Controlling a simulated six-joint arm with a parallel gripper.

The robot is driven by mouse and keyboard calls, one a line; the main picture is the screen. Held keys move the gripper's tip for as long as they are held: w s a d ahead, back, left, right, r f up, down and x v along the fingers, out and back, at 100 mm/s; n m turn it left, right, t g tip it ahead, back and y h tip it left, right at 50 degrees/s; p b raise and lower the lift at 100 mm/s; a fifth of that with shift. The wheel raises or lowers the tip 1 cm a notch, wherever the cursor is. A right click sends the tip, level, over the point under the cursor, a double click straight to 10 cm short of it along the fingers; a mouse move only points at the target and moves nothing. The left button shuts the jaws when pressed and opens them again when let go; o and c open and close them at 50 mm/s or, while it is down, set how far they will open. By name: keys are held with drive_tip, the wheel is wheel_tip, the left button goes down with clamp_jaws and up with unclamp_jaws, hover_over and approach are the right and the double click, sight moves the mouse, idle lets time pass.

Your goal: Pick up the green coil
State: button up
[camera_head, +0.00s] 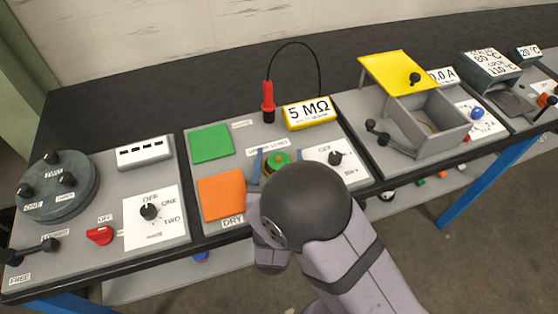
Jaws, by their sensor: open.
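The green coil (279,158) sits on the middle grey panel, between the square pads and the white dial plate. An orange-yellow part shows below its green top. Two slim blue fingers of my gripper (280,153) stand apart, one on each side of the coil. A gap seems to show between the coil and the fingers, but I cannot tell whether either touches it. My dark round wrist joint hides the rest of the gripper and the front of this spot.
A green pad (211,144) and an orange pad (221,195) lie left of the coil. The white dial plate (322,154) is close on the right. A red probe (268,101) stands behind, beside a yellow meter (309,112). A grey box with a raised yellow lid (393,72) is farther right.

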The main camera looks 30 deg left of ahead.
sight(279, 158)
drive_tip(key=shift+c, duration=0.4)
drive_tip(key=c, duration=1.3)
drive_tip(key=shift+r, duration=0.1)
drive_tip(key=shift+r, duration=4.95)
